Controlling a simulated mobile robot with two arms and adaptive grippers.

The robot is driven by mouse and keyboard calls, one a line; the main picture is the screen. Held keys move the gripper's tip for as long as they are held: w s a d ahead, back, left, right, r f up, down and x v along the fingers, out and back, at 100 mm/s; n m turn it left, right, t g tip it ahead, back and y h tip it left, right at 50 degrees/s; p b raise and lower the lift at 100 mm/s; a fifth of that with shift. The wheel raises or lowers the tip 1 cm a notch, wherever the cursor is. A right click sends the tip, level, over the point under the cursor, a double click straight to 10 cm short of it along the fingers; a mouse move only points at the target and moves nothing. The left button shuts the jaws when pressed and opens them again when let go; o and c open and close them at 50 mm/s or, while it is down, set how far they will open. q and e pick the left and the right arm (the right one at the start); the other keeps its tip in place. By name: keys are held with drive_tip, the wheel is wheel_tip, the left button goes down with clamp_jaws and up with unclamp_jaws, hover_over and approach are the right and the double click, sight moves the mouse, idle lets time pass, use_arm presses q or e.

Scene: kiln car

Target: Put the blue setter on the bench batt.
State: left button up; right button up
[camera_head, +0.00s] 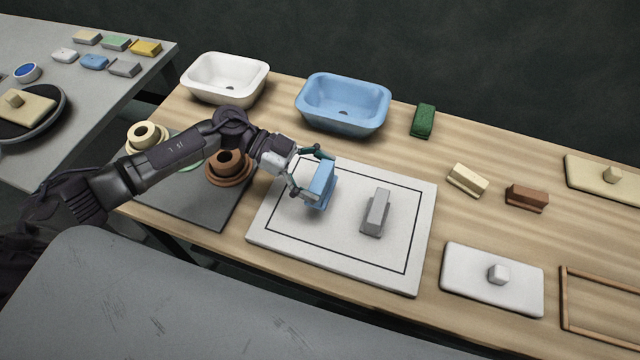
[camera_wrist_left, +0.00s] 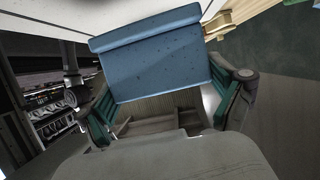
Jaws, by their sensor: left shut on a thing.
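The blue setter (camera_head: 321,180) is a small block with a wider base flange. My left gripper (camera_head: 312,176) is shut on it, over the left part of the bench batt (camera_head: 340,275). The batt is a pale square slab with a dark outline, and the setter is inside that outline in the head view. I cannot tell whether the setter touches the batt. In the left wrist view the blue setter (camera_wrist_left: 155,62) sits between the green finger pads. A grey setter (camera_head: 377,212) stands on the right part of the batt. My right gripper is not in view.
A blue basin (camera_head: 343,103) and a white basin (camera_head: 225,79) stand behind. A dark slab (camera_head: 190,205) with ring-shaped pieces lies left of the batt. Cream (camera_head: 468,180) and brown (camera_head: 527,197) setters and a white slab with a knob (camera_head: 470,290) lie to the right.

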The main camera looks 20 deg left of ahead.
use_arm(q)
wheel_tip(320, 180, down, 3)
drive_tip(key=shift+s+f, duration=0.1)
drive_tip(key=shift+f, duration=0.45)
drive_tip(key=o, duration=1.1)
drive_tip(key=shift+f, duration=0.15)
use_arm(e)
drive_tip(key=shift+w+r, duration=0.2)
use_arm(q)
drive_tip(key=shift+a+r, duration=0.15)
drive_tip(key=shift+r, duration=0.05)
drive_tip(key=b+v, duration=0.2)
drive_tip(key=v, duration=0.8)
drive_tip(key=shift+a, duration=0.3)
drive_tip(key=shift+a+r, duration=0.3)
drive_tip(key=shift+a, duration=0.25)
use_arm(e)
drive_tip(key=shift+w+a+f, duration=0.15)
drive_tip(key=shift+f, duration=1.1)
